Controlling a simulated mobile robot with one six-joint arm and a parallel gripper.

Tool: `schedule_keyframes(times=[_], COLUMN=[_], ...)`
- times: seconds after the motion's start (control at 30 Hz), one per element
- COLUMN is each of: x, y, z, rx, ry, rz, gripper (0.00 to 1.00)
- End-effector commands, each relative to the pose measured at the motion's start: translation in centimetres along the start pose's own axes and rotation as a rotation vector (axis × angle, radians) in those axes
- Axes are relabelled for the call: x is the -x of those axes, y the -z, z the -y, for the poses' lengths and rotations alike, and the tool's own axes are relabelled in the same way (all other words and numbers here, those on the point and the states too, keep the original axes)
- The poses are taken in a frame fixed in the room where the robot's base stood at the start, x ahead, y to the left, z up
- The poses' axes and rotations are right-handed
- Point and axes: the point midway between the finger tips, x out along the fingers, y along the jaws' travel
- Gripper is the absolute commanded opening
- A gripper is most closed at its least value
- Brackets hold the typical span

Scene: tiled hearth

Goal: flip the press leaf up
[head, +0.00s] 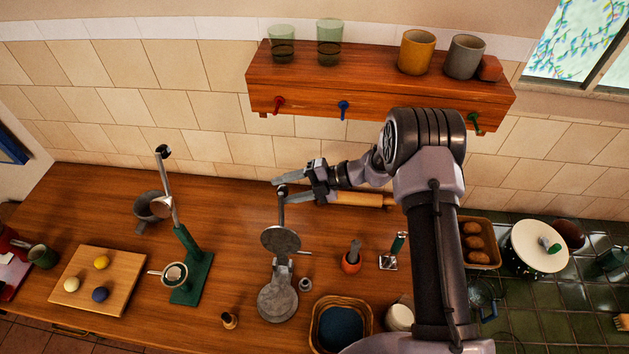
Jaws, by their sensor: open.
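A grey metal press stands at the middle of the wooden counter. Its round base plate (278,303) lies flat at the front. Its round upper leaf (281,240) stands raised behind the base, hinged between them, with a thin handle (282,212) pointing up from it. My gripper (288,189) reaches in from the right at the handle's top end, with its jaws open and pointing left. One finger shows clearly just above the handle's end. I cannot tell whether a finger touches the handle; the other finger is partly hidden.
A green stand press (188,262) with a raised lever is left of the grey press. A small red pot (351,262), a green-handled tool (394,250) and a basket (341,312) are to the right. A rolling pin (362,199) lies behind. A wall shelf (370,80) overhangs the back.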

Motion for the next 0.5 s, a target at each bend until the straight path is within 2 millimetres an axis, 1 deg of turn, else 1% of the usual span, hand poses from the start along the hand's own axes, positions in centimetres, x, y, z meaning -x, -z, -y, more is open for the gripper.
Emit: schedule_keyframes(times=[0.03, 0.3, 0.4, 0.5], x=[1.3, 8.1, 10.3, 11.9], y=[-0.1, -0.1, -0.1, 0.0], z=[0.0, 0.0, 0.1, 0.0], rx=[0.000, 0.000, 0.000, 0.000], ry=[-0.002, -0.001, -0.001, -0.001], rz=[0.004, 0.003, 0.002, 0.001], gripper=[0.50, 0.50, 0.50, 0.50])
